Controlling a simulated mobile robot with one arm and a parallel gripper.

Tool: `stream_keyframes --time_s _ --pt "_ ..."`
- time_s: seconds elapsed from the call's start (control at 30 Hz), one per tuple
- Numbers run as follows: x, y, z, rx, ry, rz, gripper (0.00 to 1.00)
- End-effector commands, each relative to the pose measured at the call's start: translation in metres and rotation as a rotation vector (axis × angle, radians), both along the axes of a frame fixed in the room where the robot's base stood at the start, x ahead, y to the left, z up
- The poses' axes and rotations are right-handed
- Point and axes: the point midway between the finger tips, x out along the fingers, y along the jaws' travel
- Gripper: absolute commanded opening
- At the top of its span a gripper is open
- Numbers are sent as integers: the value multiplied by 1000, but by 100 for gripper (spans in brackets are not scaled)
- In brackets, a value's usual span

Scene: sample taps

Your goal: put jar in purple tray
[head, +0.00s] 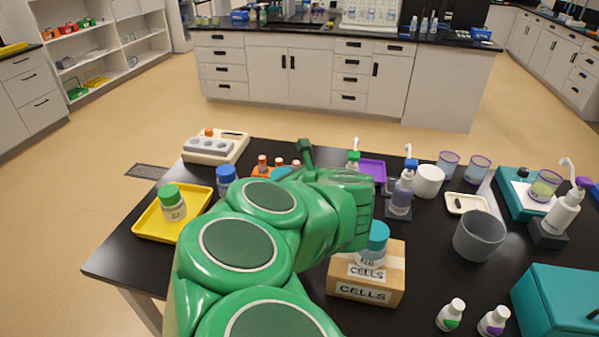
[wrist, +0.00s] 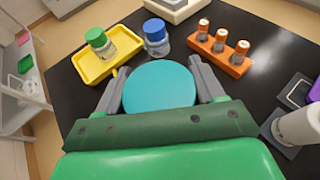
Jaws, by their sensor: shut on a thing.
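A jar with a teal lid (wrist: 160,86) fills the middle of the wrist view, between the two grey fingers of my gripper (wrist: 160,72), which is shut on it. Its body is hidden under the lid. In the head view a sliver of the teal lid (head: 281,172) shows behind my green arm, which hides the fingers. The purple tray (head: 372,171) lies flat at the back of the black table, right of my arm, and looks empty where visible. Its edge also shows at the right of the wrist view (wrist: 315,92).
A green-lidded jar (head: 172,204) stands in the yellow tray (head: 150,222). A blue-lidded jar (head: 226,180) and an orange vial rack (wrist: 222,58) are near my gripper. Pump bottles (head: 403,187) stand right of the purple tray. Another teal-lidded jar (head: 373,246) sits on the CELLS box (head: 345,282).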

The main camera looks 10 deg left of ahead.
Motion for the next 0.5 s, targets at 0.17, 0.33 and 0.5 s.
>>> stream_keyframes --time_s 0.17,0.33,0.5 --pt "-2 5 -3 1 1 12 17" --pt "-6 31 -15 3 2 78 17" --pt "-9 68 -21 5 0 186 18"
